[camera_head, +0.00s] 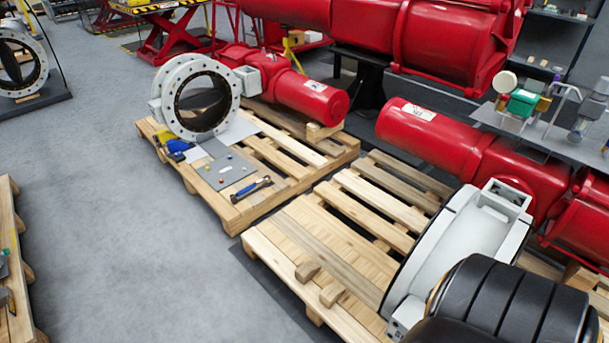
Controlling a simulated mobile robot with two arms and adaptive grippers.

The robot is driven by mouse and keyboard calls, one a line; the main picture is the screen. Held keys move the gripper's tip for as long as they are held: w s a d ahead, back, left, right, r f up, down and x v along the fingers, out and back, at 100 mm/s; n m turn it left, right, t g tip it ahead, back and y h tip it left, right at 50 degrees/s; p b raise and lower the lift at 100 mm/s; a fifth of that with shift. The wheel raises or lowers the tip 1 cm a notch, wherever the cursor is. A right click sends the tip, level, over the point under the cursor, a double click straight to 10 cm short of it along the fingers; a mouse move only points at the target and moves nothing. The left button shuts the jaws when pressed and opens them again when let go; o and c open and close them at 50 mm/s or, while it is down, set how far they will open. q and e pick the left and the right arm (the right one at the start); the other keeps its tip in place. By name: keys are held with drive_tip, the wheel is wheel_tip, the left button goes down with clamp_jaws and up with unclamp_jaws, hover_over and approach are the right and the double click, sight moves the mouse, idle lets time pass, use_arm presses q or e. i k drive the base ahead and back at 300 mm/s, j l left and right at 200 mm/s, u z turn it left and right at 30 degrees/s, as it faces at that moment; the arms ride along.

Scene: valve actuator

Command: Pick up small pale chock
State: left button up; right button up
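Two small wooden blocks lie near the front left edge of the right pallet. One block (307,271) is browner, and the other, paler block (331,294) lies just to its right and nearer to me; it looks like the small pale chock. Another pale wooden block (322,131) sits under the end of a red cylinder on the left pallet. Neither of my grippers shows in the head view. Nothing is seen touching the blocks.
The right pallet (330,232) also bears a large white valve ring (455,245). The left pallet (290,160) carries a flanged valve (232,98), a grey plate and tools. Red actuators (430,135) stand behind.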

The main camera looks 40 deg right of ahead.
sight(330, 294)
drive_tip(key=i+z, duration=0.2)
drive_tip(key=i, duration=0.3)
drive_tip(key=i+j+z, duration=0.2)
drive_tip(key=i, duration=0.35)
drive_tip(key=i+j+z, duration=0.2)
drive_tip(key=i, duration=0.3)
